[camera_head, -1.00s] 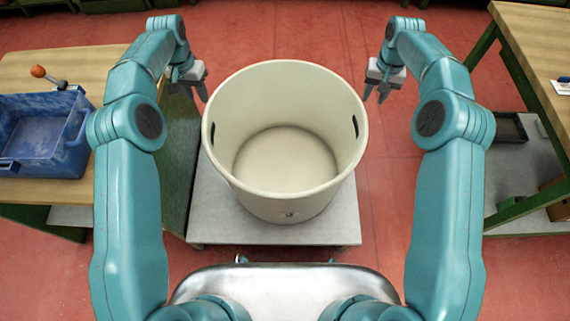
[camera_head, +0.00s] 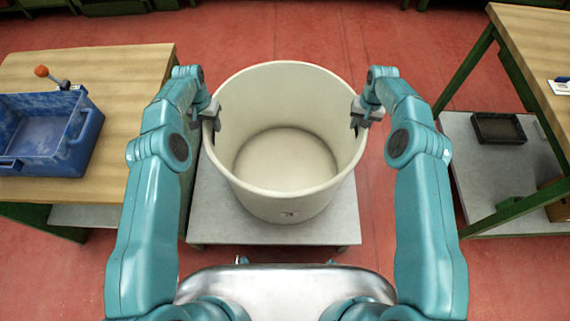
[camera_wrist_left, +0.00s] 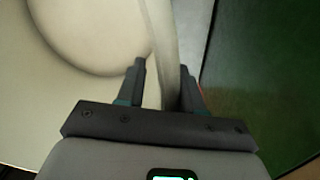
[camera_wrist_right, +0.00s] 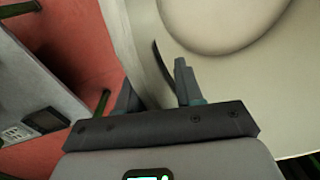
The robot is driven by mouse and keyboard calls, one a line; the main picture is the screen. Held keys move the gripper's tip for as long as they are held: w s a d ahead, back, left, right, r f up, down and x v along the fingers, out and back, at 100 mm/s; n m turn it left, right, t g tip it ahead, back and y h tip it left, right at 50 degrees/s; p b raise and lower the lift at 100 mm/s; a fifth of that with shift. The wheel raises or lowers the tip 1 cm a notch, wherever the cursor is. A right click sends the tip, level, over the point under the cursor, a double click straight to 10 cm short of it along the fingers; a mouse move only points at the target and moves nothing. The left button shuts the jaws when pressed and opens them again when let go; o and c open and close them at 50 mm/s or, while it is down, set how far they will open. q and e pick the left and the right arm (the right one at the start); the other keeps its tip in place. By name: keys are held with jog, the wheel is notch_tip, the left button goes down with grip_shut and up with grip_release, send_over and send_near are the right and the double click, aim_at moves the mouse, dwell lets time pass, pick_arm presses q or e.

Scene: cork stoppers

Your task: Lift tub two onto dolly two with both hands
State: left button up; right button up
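A large cream tub (camera_head: 255,198) stands upright on a flat grey platform (camera_head: 220,232) in the head view. It looks empty and has a small label on its near side. My left gripper (camera_head: 214,120) is at the tub's left rim by a handle slot. In the left wrist view its fingers (camera_wrist_left: 162,82) are apart, one on each side of the tub wall. My right gripper (camera_head: 357,118) is at the right rim. In the right wrist view its fingers (camera_wrist_right: 155,85) also straddle the wall, by a dark slot. I cannot make out a dolly for certain.
A wooden bench (camera_head: 120,70) with a blue crate (camera_head: 40,165) stands at the left, close to the platform. A green-framed table (camera_head: 545,40) stands at the right, with a dark tray (camera_head: 498,128) on its lower shelf. Red floor is open behind the tub.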

pick_arm(q)
jog(key=shift+w+f, duration=0.2)
jog(key=shift+f, duration=0.05)
pick_arm(e)
jog(key=shift+w+f, duration=0.2)
jog(key=shift+f, duration=0.05)
pick_arm(q)
jog(key=c, duration=0.4)
pick_arm(e)
jog(key=c, duration=0.4)
pick_arm(q)
jog(key=shift+r, duration=0.1)
grip_shut()
pick_arm(e)
jog(key=shift+r, duration=0.1)
grip_shut()
pick_arm(q)
jog(key=shift+w+r, duration=0.1)
jog(key=shift+r, duration=0.1)
pick_arm(e)
jog(key=shift+r, duration=0.15)
